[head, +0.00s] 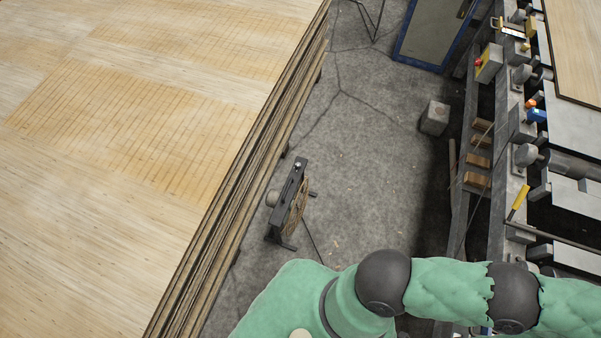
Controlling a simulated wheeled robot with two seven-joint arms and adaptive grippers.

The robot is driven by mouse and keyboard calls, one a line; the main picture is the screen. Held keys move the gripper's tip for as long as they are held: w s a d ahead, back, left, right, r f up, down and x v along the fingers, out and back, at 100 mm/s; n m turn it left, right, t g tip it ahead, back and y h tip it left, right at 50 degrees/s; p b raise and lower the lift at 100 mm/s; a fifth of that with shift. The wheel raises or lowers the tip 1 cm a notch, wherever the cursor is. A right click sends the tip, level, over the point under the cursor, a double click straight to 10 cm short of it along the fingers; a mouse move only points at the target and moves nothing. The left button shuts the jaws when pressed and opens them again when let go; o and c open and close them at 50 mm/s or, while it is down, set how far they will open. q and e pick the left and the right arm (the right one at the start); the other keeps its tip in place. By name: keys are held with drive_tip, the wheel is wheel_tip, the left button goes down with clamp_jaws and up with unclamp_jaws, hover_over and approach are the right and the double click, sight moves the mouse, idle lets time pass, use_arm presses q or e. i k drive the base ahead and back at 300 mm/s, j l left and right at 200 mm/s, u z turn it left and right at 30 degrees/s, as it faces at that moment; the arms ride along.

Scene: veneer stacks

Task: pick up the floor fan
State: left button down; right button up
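The floor fan (292,202) stands on the concrete floor close beside the veneer stack, near the middle of the head view. It has a dark frame, a tan round grille seen nearly edge-on and a grey motor on its left side. A thin cord runs from it along the floor toward the bottom. One of my arms, in a green cover with dark joints, crosses the lower right of the view, below the fan and apart from it in the picture. Neither gripper shows.
A tall veneer stack (90,220) fills the left side. A long machine (518,190) with rollers and a yellow lever lines the right. A grey block (435,117) and a blue-edged cabinet (428,35) stand farther back. The cracked floor (370,150) between is mostly clear.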

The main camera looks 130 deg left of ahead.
sight(278, 215)
drive_tip(key=u, duration=2.2)
drive_tip(key=l+u, duration=0.1)
drive_tip(key=u, duration=0.35)
drive_tip(key=l+u, duration=0.1)
drive_tip(key=u, duration=0.3)
drive_tip(key=k+u, duration=0.1)
drive_tip(key=u, duration=0.35)
drive_tip(key=l+u, duration=0.15)
drive_tip(key=u, duration=0.25)
drive_tip(key=k+u, duration=0.1)
drive_tip(key=u, duration=0.35)
drive_tip(key=k+l+u, duration=0.2)
drive_tip(key=i+l, duration=0.45)
drive_tip(key=i+l+u, duration=0.15)
drive_tip(key=u, duration=0.25)
drive_tip(key=i+l+u, duration=0.1)
drive_tip(key=l+u, duration=0.65)
drive_tip(key=j+u, duration=0.1)
drive_tip(key=u, duration=0.25)
drive_tip(key=k+j+u, duration=0.1)
drive_tip(key=u, duration=0.25)
